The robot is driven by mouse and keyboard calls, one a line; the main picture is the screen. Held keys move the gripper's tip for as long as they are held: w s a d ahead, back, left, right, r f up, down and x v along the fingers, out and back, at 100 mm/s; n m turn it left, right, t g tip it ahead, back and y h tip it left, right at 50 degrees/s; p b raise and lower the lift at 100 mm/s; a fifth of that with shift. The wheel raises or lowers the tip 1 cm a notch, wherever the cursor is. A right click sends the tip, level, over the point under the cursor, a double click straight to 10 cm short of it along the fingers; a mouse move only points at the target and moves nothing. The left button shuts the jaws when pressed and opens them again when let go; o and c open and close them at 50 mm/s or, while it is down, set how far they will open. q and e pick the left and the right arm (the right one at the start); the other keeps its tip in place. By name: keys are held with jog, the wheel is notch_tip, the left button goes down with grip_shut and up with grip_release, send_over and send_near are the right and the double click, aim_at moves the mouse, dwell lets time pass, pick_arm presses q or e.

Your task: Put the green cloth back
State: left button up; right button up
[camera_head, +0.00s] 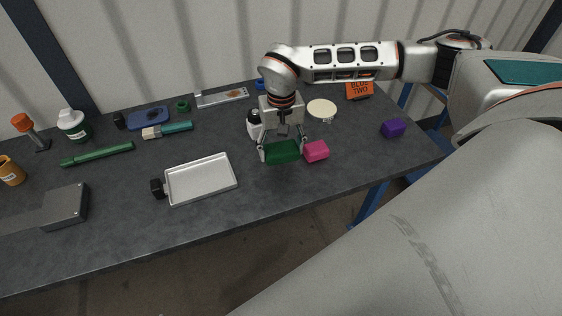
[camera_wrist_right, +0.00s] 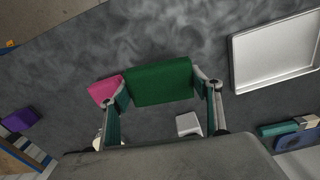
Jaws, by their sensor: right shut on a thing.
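The green cloth (camera_head: 283,151) is a folded dark green block near the right part of the grey table in the head view. It also shows in the right wrist view (camera_wrist_right: 160,82), between the two fingers. My right gripper (camera_head: 281,148) points down and is shut on the green cloth, with a finger at each end. I cannot tell whether the cloth touches the table. A pink block (camera_head: 316,151) lies close beside the cloth, at the right in the head view. My left gripper is not in view.
A silver tray (camera_head: 201,180) lies left of my right gripper. A white bottle (camera_head: 254,124) stands just behind it, near a cream disc (camera_head: 321,109). A purple block (camera_head: 393,128) lies near the right edge. The table's front middle is clear.

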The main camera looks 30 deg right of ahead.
aim_at(281, 169)
jog(key=shift+f, duration=2.6)
jog(key=shift+f, duration=0.2)
jog(key=o, duration=1.1)
